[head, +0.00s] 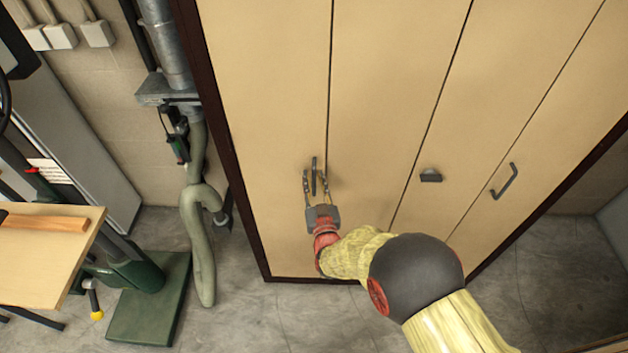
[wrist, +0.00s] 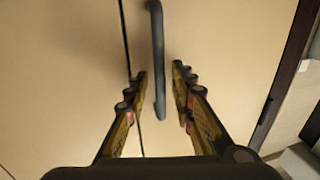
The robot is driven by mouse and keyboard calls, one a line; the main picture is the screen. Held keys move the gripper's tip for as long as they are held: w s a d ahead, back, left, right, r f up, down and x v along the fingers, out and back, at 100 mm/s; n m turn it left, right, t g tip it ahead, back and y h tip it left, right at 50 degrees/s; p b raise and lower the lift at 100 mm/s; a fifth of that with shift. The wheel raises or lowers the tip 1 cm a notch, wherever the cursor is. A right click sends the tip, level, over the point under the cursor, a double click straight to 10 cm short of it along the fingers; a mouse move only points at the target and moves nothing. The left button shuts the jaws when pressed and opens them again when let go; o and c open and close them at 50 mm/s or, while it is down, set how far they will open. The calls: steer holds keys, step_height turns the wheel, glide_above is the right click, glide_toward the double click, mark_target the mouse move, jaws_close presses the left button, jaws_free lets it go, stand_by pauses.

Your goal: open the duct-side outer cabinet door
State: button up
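The duct-side outer cabinet door (head: 262,100) is the leftmost tan panel in the head view, beside the dark frame and the duct; it looks closed. Its dark bar handle (head: 314,170) is near the seam with the neighbouring door. In the wrist view the handle (wrist: 157,50) runs down between the fingers. My gripper (head: 316,180) is at the handle, and in the wrist view my gripper (wrist: 159,72) is open, one finger on each side of the bar. Gaps show on both sides of the bar. The door panel (wrist: 230,50) is behind it.
The neighbouring door (head: 385,70) and further panels stand to the right, with a dark knob (head: 431,175) and another bar handle (head: 504,181). A metal duct (head: 166,45) and hose (head: 200,240) stand left of the cabinet. Bare floor (head: 240,310) lies in front.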

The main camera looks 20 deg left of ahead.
steer(key=shift+w, duration=0.1)
steer(key=shift+c, duration=1.1)
steer(key=c, duration=0.4)
jaws_close()
